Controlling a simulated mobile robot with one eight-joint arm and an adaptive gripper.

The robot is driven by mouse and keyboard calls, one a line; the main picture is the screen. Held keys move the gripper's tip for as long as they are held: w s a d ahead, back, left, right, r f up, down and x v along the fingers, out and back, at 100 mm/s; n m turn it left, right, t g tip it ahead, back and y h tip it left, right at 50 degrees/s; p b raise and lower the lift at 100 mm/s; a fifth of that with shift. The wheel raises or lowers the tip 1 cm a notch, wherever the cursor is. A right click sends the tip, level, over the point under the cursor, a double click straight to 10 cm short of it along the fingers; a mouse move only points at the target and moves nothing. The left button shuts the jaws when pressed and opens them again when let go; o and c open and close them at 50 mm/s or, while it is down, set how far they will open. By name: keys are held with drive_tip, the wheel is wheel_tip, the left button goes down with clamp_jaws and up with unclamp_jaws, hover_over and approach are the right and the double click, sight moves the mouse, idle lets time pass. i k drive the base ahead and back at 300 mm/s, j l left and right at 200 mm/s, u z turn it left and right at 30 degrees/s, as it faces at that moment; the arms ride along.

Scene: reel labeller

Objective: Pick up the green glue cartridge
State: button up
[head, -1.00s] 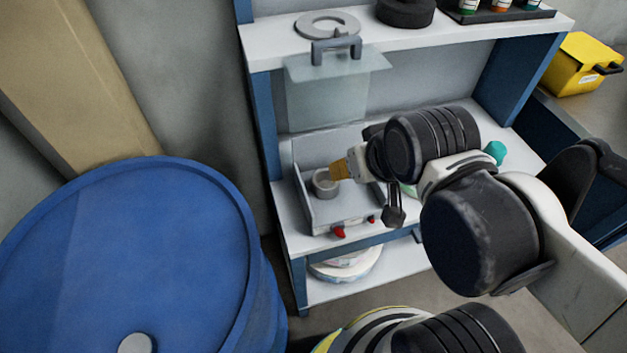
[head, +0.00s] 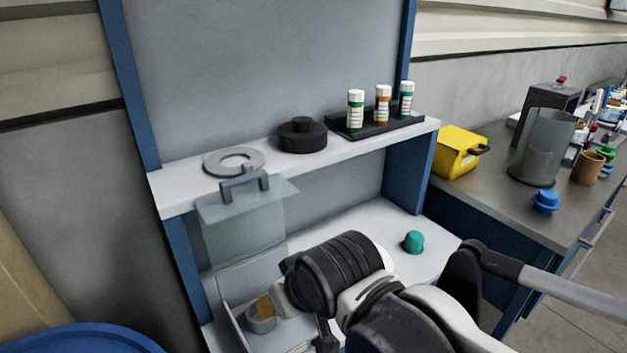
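The green glue cartridge (head: 355,111) stands upright at the left end of a black tray on the upper shelf. It has a white cap and a white label. An orange cartridge (head: 382,105) and a teal cartridge (head: 405,100) stand beside it in the same tray. My arm reaches over the lower shelf, well below the cartridges. The gripper itself is hidden behind my wrist; only an amber-coloured piece shows at the arm's end, by a grey ring in the tray-like machine.
The black tray (head: 350,134) sits near the shelf's right end. A black reel (head: 302,135) and a grey ring (head: 233,162) lie left of it. A raised clear cover (head: 245,225) hangs below the shelf edge. A teal knob (head: 413,242) stands on the lower shelf. A yellow box (head: 458,152) is at right.

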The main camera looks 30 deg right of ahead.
sight(355, 98)
drive_tip(key=i+z, duration=0.15)
drive_tip(key=z, duration=0.2)
drive_tip(key=i+l+z, duration=0.1)
drive_tip(key=z, duration=0.3)
drive_tip(key=i+z, duration=0.15)
drive_tip(key=z, duration=0.2)
